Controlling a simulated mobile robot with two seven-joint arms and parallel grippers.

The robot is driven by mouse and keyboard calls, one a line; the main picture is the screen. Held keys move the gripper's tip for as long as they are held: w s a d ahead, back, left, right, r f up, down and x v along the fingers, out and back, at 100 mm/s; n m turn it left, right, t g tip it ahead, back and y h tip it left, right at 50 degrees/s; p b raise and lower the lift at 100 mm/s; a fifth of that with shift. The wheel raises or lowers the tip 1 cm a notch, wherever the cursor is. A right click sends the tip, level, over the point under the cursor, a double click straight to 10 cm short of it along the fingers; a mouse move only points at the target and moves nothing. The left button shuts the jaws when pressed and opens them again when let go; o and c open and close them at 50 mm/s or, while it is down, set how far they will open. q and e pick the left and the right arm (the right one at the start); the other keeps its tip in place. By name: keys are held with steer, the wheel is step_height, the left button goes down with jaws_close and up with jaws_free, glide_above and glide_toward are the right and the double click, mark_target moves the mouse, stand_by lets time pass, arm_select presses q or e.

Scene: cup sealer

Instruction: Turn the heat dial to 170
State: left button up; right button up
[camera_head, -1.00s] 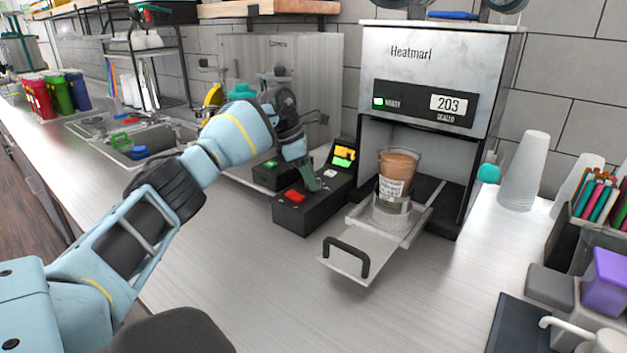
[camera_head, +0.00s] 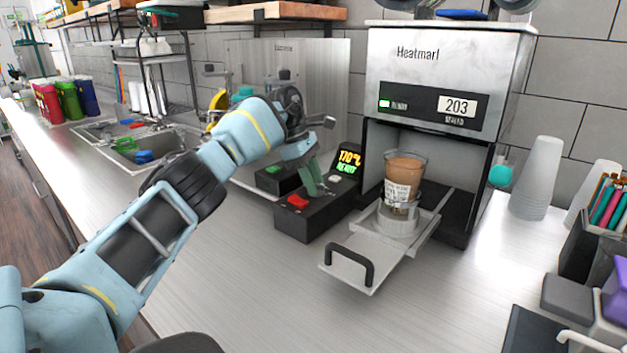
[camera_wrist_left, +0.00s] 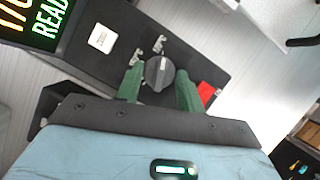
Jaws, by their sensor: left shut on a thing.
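The heat dial (camera_wrist_left: 159,73) is a dark grey round knob on a black control box, seen in the left wrist view. My left gripper (camera_wrist_left: 160,88) has its green fingers on either side of the dial, shut on it. In the head view the left gripper (camera_head: 316,180) reaches down onto the control box (camera_head: 300,222) and hides the dial. The box's display (camera_head: 348,162) reads 170 °C in yellow and READY in green. A red switch (camera_head: 298,201) and a white button (camera_wrist_left: 102,38) sit on the same box. My right gripper is not in view.
The Heatmarl sealer (camera_head: 440,80), showing 203, stands right of the box. Its tray (camera_head: 350,277) is pulled out and holds a brown-filled cup (camera_head: 403,180). Stacked cups (camera_head: 537,180) are further right. The front counter is clear.

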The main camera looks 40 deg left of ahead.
arm_select(q)
steer(key=o, duration=1)
steer(key=shift+v, duration=3.9)
steer(key=shift+d, duration=0.1)
